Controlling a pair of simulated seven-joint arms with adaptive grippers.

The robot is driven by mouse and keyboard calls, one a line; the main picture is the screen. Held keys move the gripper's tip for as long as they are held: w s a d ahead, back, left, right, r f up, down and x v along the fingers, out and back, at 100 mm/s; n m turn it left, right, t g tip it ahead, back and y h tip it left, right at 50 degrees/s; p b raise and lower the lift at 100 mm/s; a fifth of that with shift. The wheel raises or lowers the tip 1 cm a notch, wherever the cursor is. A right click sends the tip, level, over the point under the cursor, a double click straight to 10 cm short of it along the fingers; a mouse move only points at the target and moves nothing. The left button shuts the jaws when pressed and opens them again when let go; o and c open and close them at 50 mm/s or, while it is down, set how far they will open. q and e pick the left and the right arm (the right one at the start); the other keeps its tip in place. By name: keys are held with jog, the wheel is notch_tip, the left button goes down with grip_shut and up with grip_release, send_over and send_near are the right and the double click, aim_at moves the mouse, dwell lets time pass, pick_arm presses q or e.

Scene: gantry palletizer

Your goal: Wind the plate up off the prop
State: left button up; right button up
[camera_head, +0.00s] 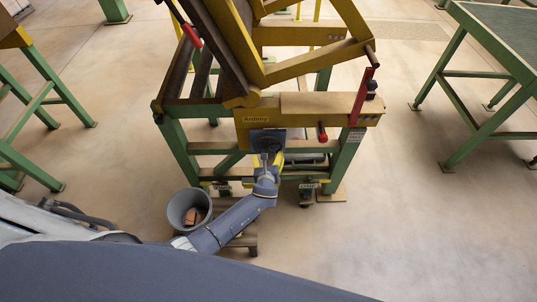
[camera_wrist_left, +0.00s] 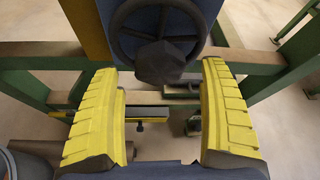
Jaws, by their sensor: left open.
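A tilted yellow frame with a dark brown plate (camera_head: 218,40) leans up from the green stand (camera_head: 178,148). I cannot tell which part is the prop. A blue box on the stand's near side carries a dark handwheel (camera_wrist_left: 123,42) with a dark faceted knob (camera_wrist_left: 160,64), seen in the left wrist view. My left gripper (camera_head: 268,160) is at that blue box (camera_head: 262,134). In the left wrist view its yellow fingers (camera_wrist_left: 160,72) are spread wide on either side of the knob, with gaps showing, holding nothing. My right gripper is in neither view.
A grey bin (camera_head: 174,212) with reddish blocks stands left of my left forearm. A red lever (camera_head: 361,97) stands up at the stand's right end, and a red handle (camera_head: 322,132) is below the yellow beam. A green-legged table (camera_head: 500,38) is at right. Open floor lies between.

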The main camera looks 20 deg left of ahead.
pick_arm(q)
jog(key=shift+x, duration=1.7)
jog(key=c, duration=1.2)
jog(key=shift+n+t+h, duration=0.3)
jog(key=shift+n+h, duration=0.3)
jog(key=shift+n, duration=0.4)
jog(key=shift+o, duration=0.2)
jog(key=shift+d+n+t+h, duration=0.1)
jog(key=shift+n+t+h, duration=0.35)
jog(key=shift+n, duration=0.55)
jog(key=shift+c, duration=0.2)
jog(key=o, duration=1.2)
